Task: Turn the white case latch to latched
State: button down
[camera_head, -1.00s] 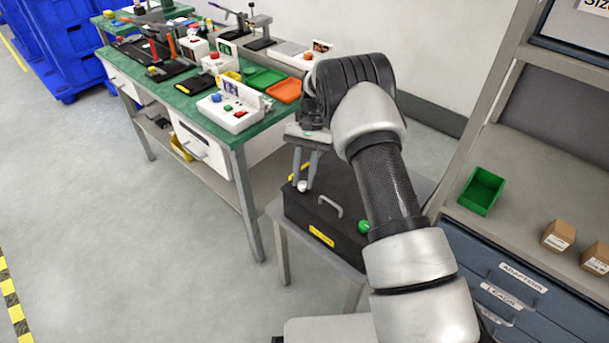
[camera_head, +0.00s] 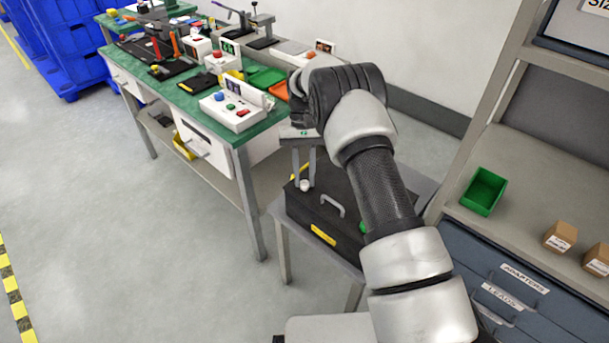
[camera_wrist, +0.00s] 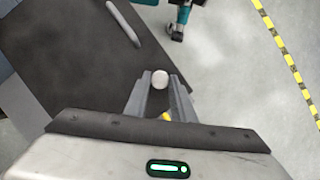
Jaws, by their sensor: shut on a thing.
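The black case (camera_head: 318,215) stands on a small grey table, with a grey handle (camera_head: 333,205) and a yellow label on its front. The white case latch (camera_head: 305,185) is a small round knob at the case's left end. In the wrist view the white latch (camera_wrist: 159,78) sits between my fingertips. My gripper (camera_head: 304,178) points down at it and is shut on it. The wrist view shows the gripper (camera_wrist: 160,82) with a finger on each side of the latch. The latch's turn position cannot be told.
A green latch (camera_head: 363,228) on the case is partly hidden by my arm. A green-topped workbench (camera_head: 222,143) with devices and trays stands behind left. A shelf with a green bin (camera_head: 483,191) and boxes stands at right.

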jog(key=c, duration=1.5)
grip_release()
jog(key=shift+r, duration=0.1)
jog(key=p+v, duration=0.2)
jog(key=v, duration=0.9)
jog(key=shift+w+r, duration=0.25)
jog(key=shift+r, duration=0.1)
